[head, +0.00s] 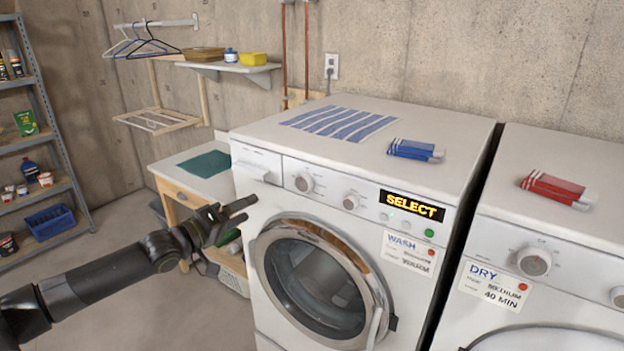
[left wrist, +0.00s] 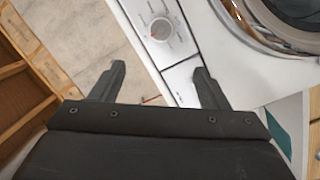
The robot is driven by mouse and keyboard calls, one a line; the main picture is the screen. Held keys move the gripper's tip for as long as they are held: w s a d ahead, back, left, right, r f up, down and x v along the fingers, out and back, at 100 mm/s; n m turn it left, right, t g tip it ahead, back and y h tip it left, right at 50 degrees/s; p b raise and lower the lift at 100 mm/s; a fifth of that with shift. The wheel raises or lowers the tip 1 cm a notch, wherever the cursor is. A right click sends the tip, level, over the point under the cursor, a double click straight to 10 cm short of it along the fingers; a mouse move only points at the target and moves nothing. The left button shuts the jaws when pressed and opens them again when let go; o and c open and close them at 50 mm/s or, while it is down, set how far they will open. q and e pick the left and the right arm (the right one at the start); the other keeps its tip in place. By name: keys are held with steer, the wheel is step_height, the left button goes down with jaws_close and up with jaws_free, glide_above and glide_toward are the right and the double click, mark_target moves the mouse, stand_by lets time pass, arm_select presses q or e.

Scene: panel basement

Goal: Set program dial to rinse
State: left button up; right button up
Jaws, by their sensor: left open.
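The washer (head: 260,228) is white and front-loading, with a lit display (head: 412,206) reading "SELECT". Its larger left knob, which looks like the program dial (head: 304,182), is round and pale; a smaller knob (head: 351,201) sits to its right. In the left wrist view the dial (left wrist: 161,28) shows with a ring of markings too small to read. My left gripper (head: 250,208) is open and empty, in front of the washer's left side, left of and below the dial and apart from it. Its open fingers also show in the left wrist view (left wrist: 160,70). My right gripper is out of view.
The washer's round door (head: 320,285) is shut, below the knobs. A dryer (head: 555,235) stands at the right.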

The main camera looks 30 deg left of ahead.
arm_select(q)
steer(key=b, duration=0.8)
glide_toward(300, 184)
steer(key=p+x, duration=0.2)
steer(key=x, duration=0.6)
steer(key=shift+w+d, duration=0.1)
steer(key=shift+w, duration=0.2)
steer(key=c, duration=1)
steer(key=shift+b, duration=0.3)
